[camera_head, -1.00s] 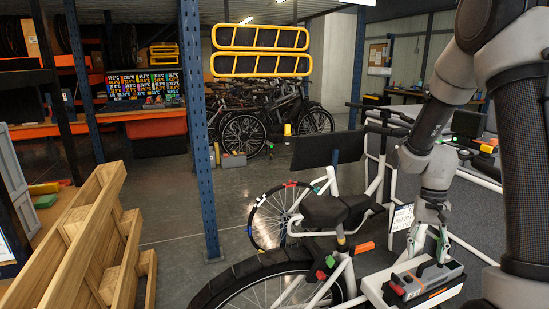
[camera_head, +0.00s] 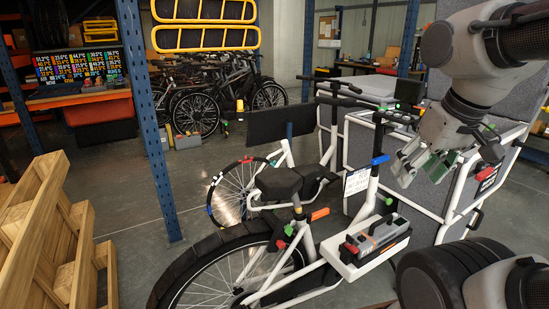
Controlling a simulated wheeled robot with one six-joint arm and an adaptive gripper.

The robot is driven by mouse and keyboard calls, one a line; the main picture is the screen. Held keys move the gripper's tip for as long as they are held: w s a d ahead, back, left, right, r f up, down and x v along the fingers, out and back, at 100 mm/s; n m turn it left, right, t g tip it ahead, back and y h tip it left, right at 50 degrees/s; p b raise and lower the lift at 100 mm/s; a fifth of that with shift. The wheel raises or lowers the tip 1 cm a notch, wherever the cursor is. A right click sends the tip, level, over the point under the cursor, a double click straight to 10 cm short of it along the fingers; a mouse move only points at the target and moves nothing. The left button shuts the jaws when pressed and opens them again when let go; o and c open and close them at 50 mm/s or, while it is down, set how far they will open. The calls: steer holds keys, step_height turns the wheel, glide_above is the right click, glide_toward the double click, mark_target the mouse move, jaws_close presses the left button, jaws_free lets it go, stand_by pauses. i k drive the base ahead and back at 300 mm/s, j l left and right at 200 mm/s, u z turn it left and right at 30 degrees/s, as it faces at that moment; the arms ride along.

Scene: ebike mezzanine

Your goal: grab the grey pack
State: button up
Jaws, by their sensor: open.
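The grey pack (camera_head: 376,239) is a grey and dark block with a red part and an orange stripe. It sits on the white carrier (camera_head: 350,266) of a white cargo bike. My gripper (camera_head: 408,178) is open and empty, up and to the right of the pack, apart from it. Its fingers point down and left, beside the bike's grey panelled box (camera_head: 400,185). Nothing hides the pack's top.
The bike's saddle (camera_head: 279,183) and rear wheel (camera_head: 250,280) are left of the pack. A blue post (camera_head: 150,130) and a wooden pallet (camera_head: 45,235) stand further left. Parked bikes (camera_head: 215,90) fill the back. Open floor lies between the post and the bike.

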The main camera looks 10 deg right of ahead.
mark_target(368, 240)
steer(key=i+l, duration=0.45)
steer(key=l, duration=0.3)
steer(key=i+l, duration=0.25)
steer(key=l, duration=0.1)
